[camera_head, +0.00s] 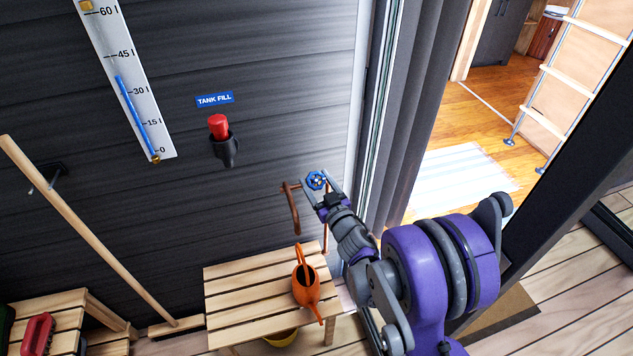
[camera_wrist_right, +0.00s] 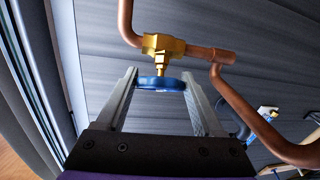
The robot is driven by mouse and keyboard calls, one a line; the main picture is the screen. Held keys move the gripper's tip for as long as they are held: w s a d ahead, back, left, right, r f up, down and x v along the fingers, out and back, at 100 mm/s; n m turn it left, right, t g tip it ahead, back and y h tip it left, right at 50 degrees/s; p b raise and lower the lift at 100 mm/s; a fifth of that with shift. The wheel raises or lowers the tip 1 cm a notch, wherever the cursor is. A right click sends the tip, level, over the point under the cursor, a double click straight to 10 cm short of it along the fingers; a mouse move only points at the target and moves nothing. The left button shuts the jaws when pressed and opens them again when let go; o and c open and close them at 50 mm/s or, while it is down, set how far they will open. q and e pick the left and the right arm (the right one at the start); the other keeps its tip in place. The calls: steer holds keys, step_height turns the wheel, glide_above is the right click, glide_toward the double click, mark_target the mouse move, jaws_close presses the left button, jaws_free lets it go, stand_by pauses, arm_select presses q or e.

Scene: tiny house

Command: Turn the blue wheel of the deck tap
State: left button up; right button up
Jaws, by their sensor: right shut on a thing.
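The blue wheel (camera_head: 317,180) of the deck tap sits on the dark wall near the door frame, at the end of my right arm. In the right wrist view the blue wheel (camera_wrist_right: 161,83) is edge-on below a brass valve body (camera_wrist_right: 163,45). My right gripper (camera_head: 318,187) is shut on the blue wheel, one finger at each side of its rim. The wrist view also shows the right gripper (camera_wrist_right: 161,85) this way. A copper pipe (camera_head: 293,208) runs from the tap and bends downward. My left gripper is not in view.
A slatted wooden bench (camera_head: 240,295) stands below the tap with an orange watering can (camera_head: 306,286) on it. A red button (camera_head: 218,126) under a TANK FILL label and a level gauge (camera_head: 128,85) are on the wall. A wooden pole (camera_head: 95,230) leans at left. The doorway opens at right.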

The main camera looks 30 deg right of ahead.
steer(key=shift+d+f+n+y+b, duration=0.1)
steer(key=shift+n+y+b, duration=0.5)
steer(key=shift+n+y, duration=1.1)
steer(key=shift+n, duration=0.1)
steer(key=shift+n+g+y+b, duration=0.3)
steer(key=shift+n+g+y, duration=0.3)
steer(key=shift+n, duration=0.4)
steer(key=shift+n+g+y, duration=0.7)
steer(key=shift+n+y, duration=0.8)
steer(key=shift+n, duration=0.3)
steer(key=o, duration=1.4)
steer(key=shift+c, duration=0.2)
steer(key=shift+r, duration=0.2)
